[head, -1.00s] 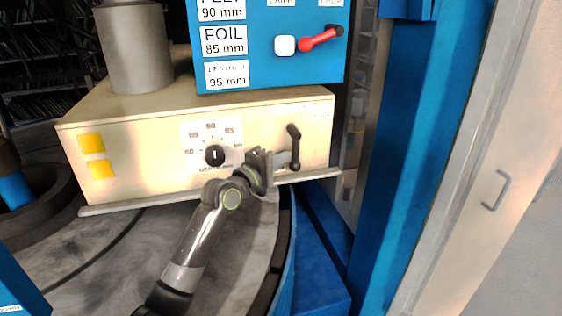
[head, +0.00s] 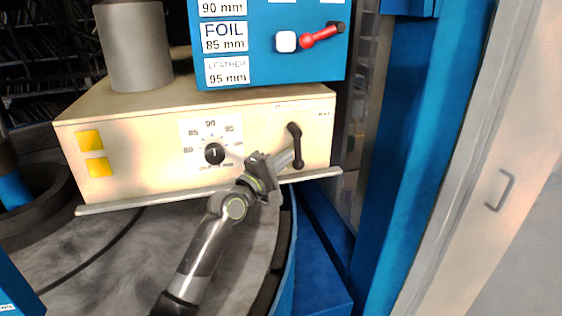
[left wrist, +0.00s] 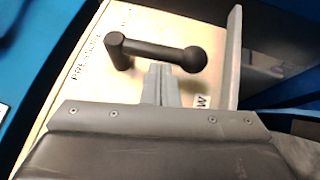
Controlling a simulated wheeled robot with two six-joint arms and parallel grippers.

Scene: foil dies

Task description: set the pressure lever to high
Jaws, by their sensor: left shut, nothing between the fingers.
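The pressure lever (head: 297,146) is a black crank with a ball end on the right of the beige front panel (head: 130,165). In the head view its pivot is at the top and the ball hangs below. In the left wrist view the lever (left wrist: 155,52) lies across the panel, its ball to the right. My left gripper (head: 289,158) is shut and empty, its fingertips close beside the lever's arm near the ball. The fingertips also show in the left wrist view (left wrist: 158,68); whether they touch the lever I cannot tell. My right gripper is not in view.
A dial (head: 214,153) sits left of the lever, with yellow squares (head: 89,140) further left. A blue box (head: 270,60) with a red lever (head: 320,37) stands above. A grey ledge (head: 140,203) runs below the panel, and a blue post (head: 400,130) stands at the right.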

